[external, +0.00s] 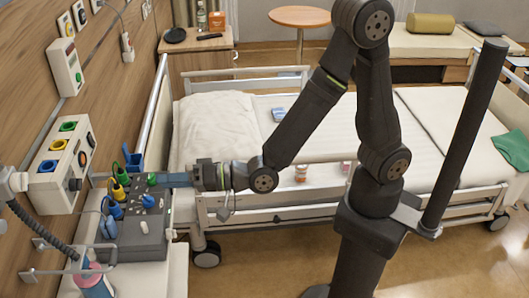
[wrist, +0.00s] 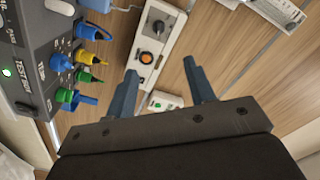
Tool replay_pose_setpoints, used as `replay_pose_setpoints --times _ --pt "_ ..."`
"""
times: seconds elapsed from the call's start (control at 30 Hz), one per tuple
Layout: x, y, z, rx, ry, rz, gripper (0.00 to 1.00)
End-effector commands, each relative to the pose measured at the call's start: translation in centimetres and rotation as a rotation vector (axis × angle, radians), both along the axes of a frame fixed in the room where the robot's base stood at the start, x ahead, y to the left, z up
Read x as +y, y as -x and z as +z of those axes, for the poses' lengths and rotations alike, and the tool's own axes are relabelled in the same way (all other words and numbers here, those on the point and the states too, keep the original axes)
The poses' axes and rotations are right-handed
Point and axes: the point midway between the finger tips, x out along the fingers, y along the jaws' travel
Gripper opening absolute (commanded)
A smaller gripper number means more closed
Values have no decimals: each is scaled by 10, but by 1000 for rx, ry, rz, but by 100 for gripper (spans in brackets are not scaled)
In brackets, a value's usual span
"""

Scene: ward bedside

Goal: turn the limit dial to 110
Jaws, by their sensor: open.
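A grey device (external: 128,238) with small knobs and blue, yellow and green plugs stands at the bedside on the left. In the wrist view its face (wrist: 32,58) shows at the left edge, with a grey-blue knob (wrist: 61,62), a lit green lamp and partly legible lettering. I cannot tell which knob is the limit dial, and no 110 mark is legible. My gripper (external: 172,180) is level above the device's rear right part, pointing toward the wall. In the wrist view my gripper (wrist: 160,66) is open, with nothing between its fingers.
A white wall panel (external: 56,172) with coloured sockets is ahead on the wood wall; in the wrist view a white panel (wrist: 148,75) bears an orange-and-black control. Cabled plugs (external: 118,192) crowd the device's left side. The bed (external: 225,125) with rails lies behind my arm.

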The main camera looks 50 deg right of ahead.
Motion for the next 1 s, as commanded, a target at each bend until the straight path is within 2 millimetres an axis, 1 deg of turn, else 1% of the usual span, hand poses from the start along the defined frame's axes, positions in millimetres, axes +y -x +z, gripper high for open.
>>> replay_pose_setpoints --times 0.03,0.2,0.37,0.47,1.0 --pt "6 -8 -1 46 -46 -2 49" --pt "19 -23 -2 160 -159 -2 49" --pt "26 -30 -2 190 -191 -2 49" --pt "34 -38 -2 190 -190 -2 49" --pt "111 -116 -3 188 -189 -3 49"
